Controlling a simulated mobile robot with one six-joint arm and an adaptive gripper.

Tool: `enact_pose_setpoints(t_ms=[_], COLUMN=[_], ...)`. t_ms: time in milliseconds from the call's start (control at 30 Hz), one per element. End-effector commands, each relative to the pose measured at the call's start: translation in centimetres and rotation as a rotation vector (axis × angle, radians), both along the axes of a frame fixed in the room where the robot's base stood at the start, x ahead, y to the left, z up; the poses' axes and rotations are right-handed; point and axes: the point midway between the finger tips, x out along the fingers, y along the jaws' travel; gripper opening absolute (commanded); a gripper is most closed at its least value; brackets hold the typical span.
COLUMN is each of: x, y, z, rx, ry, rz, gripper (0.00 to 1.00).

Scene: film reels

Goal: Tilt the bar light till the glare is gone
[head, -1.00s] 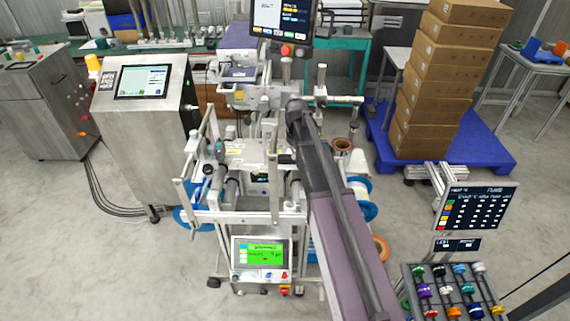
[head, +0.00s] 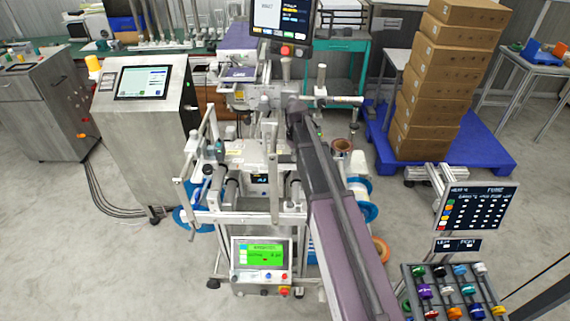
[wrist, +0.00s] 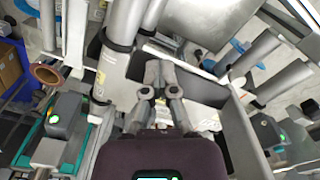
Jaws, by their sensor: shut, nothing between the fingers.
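The film machine (head: 250,215) stands in the middle of the head view, with metal posts, rollers and rails. My arm reaches into it from the lower right, and its end hides part of the machine. In the wrist view my gripper (wrist: 160,72) is shut and empty, its fingertips close together in front of a grey metal housing (wrist: 205,95). I cannot tell the bar light for sure among the metal bars and rollers, or whether my fingertips touch anything. A green panel screen (head: 264,255) is lit at the machine's front; its small text is unreadable.
A steel cabinet with a screen (head: 143,82) stands left of the machine. Stacked cartons (head: 445,75) sit on a blue pallet (head: 490,150) at the right. A rack of coloured spools (head: 450,290) and a dark display (head: 478,207) stand at the lower right. Thick posts and rollers crowd my gripper.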

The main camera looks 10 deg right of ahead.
Motion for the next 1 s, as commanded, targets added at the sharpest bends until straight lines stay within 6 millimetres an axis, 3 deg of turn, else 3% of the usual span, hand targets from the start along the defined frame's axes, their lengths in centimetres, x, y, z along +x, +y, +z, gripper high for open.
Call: enact_pose_setpoints(t_ms=[267, 1000], x=[0.4, 0.2], y=[0.0, 0.0], z=[0.3, 4.6], rx=[-0.001, -0.001], ry=[-0.008, -0.003], rz=[0.0, 0.0], gripper=[0.0, 0.0])
